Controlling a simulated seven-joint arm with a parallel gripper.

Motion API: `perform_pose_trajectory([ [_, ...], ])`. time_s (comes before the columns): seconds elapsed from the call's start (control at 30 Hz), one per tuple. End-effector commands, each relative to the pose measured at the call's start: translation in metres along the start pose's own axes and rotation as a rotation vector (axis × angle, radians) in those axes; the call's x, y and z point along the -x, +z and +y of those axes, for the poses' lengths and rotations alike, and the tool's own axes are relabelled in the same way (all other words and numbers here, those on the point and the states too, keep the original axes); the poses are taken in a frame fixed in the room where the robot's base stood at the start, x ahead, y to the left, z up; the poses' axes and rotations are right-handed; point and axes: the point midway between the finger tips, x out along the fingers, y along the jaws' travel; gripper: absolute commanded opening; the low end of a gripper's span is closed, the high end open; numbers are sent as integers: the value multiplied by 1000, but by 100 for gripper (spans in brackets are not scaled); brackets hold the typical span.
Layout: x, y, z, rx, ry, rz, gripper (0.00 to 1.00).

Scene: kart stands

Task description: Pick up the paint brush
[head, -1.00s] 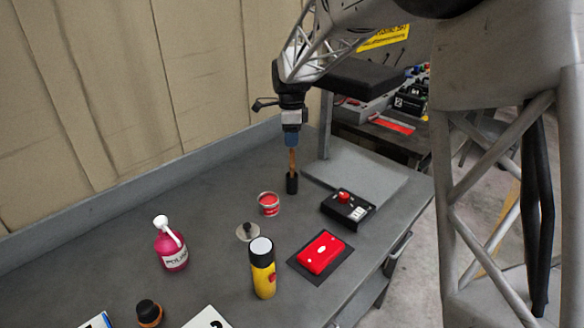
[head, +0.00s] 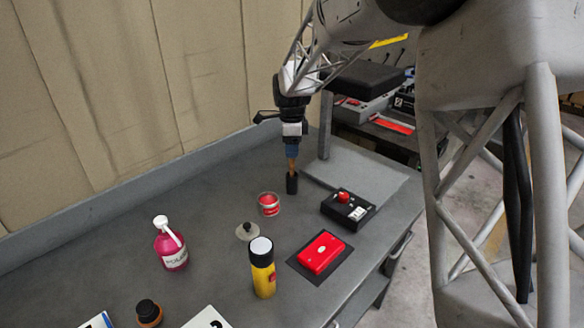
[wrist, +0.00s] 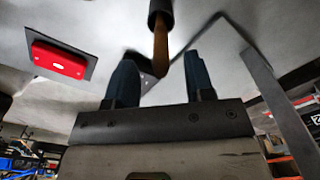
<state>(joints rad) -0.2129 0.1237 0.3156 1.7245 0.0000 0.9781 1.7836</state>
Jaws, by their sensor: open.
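The paint brush stands upright on the grey bench. Its brown wooden handle (head: 292,164) points up, and its lower part is inside or ends in a dark cylinder (head: 292,184); I cannot tell which. My gripper (head: 292,153) is directly above, pointing down, its blue fingers around the top of the handle. In the wrist view the handle (wrist: 161,48) reaches between the two spread fingers of my gripper (wrist: 160,65), with a gap on each side. The dark cylinder (wrist: 160,12) lies beyond the fingertips.
A small red tin (head: 268,204) stands close by at the front left. A black box with a red knob (head: 344,208) is at the front right. A grey post (head: 325,125) rises just right of my gripper. A yellow flashlight (head: 263,275) and pink bottle (head: 171,250) stand nearer.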

Motion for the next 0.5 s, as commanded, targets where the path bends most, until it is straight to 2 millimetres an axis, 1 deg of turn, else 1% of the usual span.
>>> perform_pose_trajectory([
  [0.1,-14,-1,-1,0,1,0,49],
  [0.3,-34,-1,-1,0,0,0,49],
  [0.5,-40,-1,-1,0,0,0,49],
])
